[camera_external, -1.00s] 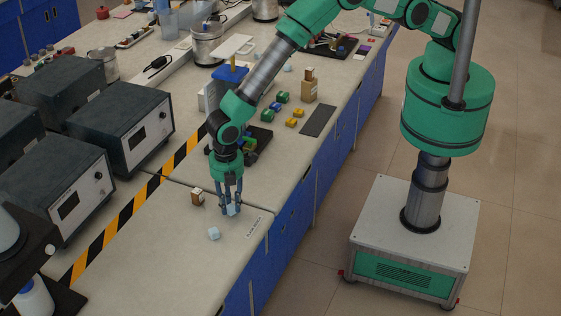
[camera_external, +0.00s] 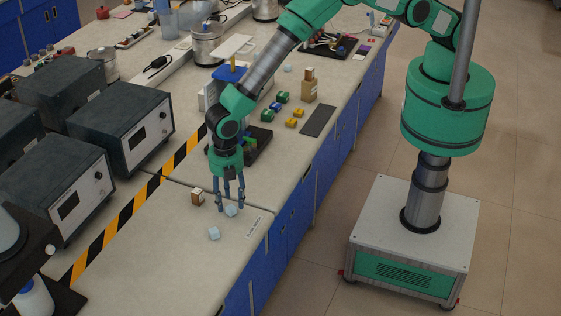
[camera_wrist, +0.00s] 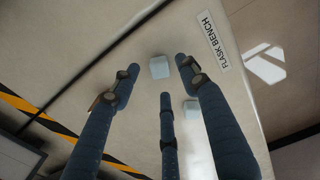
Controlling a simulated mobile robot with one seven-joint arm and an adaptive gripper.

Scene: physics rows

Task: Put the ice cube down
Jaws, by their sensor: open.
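One pale blue ice cube (camera_external: 231,211) rests on the bench top, below and between the fingertips of my gripper (camera_external: 230,206). In the wrist view this ice cube (camera_wrist: 159,67) lies beyond the tips of my spread fingers (camera_wrist: 160,78), with none visibly gripping it. My gripper is open, pointing down just over the bench. A second pale cube (camera_external: 213,234) sits on the bench a little to the front left. In the wrist view this second cube (camera_wrist: 191,109) shows beside the right finger, which partly hides it.
A label reading "FLASK BENCH" (camera_wrist: 215,40) lies near the bench edge. A small brown and white block (camera_external: 197,198) stands just left of my gripper. A black tray (camera_external: 257,141) is behind it.

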